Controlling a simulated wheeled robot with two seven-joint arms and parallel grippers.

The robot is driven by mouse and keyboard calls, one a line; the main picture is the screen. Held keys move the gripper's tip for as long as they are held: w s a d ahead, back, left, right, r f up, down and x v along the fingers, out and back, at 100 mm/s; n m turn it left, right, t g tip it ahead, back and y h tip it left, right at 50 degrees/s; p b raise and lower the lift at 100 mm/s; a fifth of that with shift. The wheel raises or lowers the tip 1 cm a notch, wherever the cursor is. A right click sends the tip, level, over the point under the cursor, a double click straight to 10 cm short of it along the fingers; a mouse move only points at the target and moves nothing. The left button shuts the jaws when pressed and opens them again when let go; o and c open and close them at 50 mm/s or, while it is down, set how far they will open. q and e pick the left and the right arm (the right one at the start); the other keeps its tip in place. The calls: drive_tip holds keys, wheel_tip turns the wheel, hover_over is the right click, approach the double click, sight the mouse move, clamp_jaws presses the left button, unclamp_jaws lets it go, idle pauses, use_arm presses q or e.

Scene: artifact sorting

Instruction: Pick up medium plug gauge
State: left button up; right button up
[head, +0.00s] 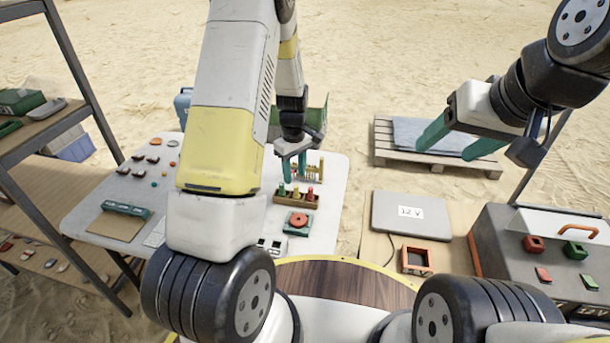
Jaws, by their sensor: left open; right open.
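A wooden block (281,197) on the white table holds three upright plug gauges in a row. They have a green top (282,189), a yellow top (296,191) and a red top (310,194). The yellow one stands in the middle; I cannot read sizes, but by position it looks like the medium plug gauge. My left gripper (294,174) is open and empty, pointing down just above the block, over the green and yellow tops. My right gripper (443,154) is open and empty, off to the right, far from the block.
The white table (333,190) also holds a green piece with a red disc (298,221), a small bead rack (307,171) and small parts at left. A pallet (385,155) lies behind.

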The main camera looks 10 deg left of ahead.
sight(296, 186)
use_arm(q)
drive_tip(key=f, duration=0.6)
drive_tip(key=shift+s+d+f, duration=0.1)
drive_tip(key=shift+s+d, duration=0.2)
drive_tip(key=shift+s, duration=0.05)
clamp_jaws()
